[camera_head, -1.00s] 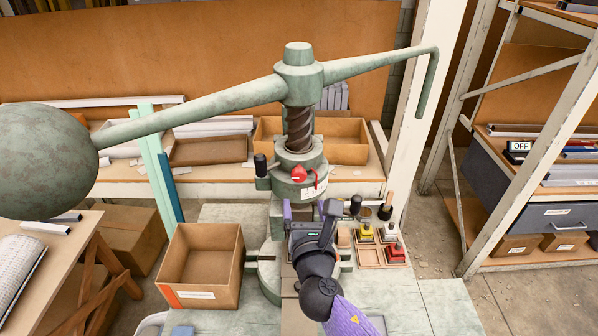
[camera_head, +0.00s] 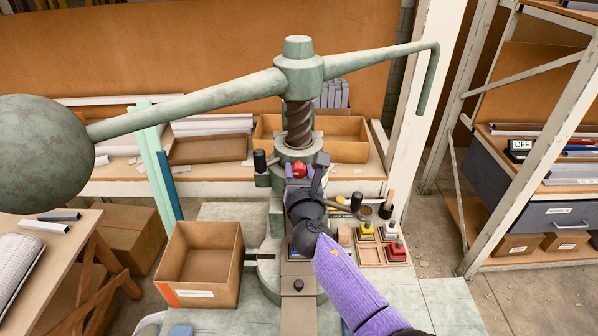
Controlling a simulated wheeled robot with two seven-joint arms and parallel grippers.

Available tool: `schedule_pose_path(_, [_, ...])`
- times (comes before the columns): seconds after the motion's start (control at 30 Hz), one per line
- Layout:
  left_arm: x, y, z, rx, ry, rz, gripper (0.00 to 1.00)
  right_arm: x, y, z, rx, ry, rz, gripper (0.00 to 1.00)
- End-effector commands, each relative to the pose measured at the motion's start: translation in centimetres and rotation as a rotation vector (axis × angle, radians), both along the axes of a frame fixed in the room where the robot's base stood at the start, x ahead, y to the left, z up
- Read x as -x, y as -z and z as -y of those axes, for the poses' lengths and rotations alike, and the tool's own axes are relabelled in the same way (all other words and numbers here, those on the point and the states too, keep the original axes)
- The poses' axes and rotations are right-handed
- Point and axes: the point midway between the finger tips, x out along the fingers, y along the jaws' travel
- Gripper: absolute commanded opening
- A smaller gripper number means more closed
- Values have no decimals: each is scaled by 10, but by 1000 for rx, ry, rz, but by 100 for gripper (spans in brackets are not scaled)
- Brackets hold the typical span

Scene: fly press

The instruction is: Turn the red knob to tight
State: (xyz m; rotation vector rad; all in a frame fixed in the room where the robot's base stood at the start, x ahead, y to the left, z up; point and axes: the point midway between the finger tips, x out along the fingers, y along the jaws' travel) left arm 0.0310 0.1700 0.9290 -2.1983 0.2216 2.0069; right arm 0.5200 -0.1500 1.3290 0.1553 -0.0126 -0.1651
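The red knob (camera_head: 299,170) sits on the front of the green press's collar, below the thick screw (camera_head: 299,125). My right gripper (camera_head: 301,176) is right in front of it, its fingers pointing at the collar. One purple fingertip is to the left of the knob and one to the right, with the red between them. The fingers look apart; I cannot tell whether they touch the knob. The gripper hides the knob's lower part and the label under it, so its setting cannot be read. My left gripper is not in view.
The press's long lever (camera_head: 190,107) with its big ball (camera_head: 42,157) spans above. A black-knobbed part (camera_head: 260,161) stands left of the red knob. An open cardboard box (camera_head: 201,262) and a wooden tray with colored stamp-like blocks (camera_head: 371,252) flank the press bed.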

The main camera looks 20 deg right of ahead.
Motion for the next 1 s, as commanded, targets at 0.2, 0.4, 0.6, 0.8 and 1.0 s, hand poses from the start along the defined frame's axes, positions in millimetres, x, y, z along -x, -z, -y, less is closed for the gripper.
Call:
schedule_pose_path(0.2, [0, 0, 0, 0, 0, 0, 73, 0, 0, 0, 0, 0, 0, 0])
schedule_pose_path(0.4, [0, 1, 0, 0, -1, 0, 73, 0, 0, 0, -10, -1, 3, 0])
schedule_pose_path(0.6, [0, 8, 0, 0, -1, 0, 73, 0, 2, 0, -78, 0, 23, 0])
schedule_pose_path(0.8, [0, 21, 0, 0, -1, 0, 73, 0, 3, -1, -223, -1, 64, 0])
schedule_pose_path(1.0, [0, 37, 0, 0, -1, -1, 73, 0, 4, -1, -404, 0, 115, 0])
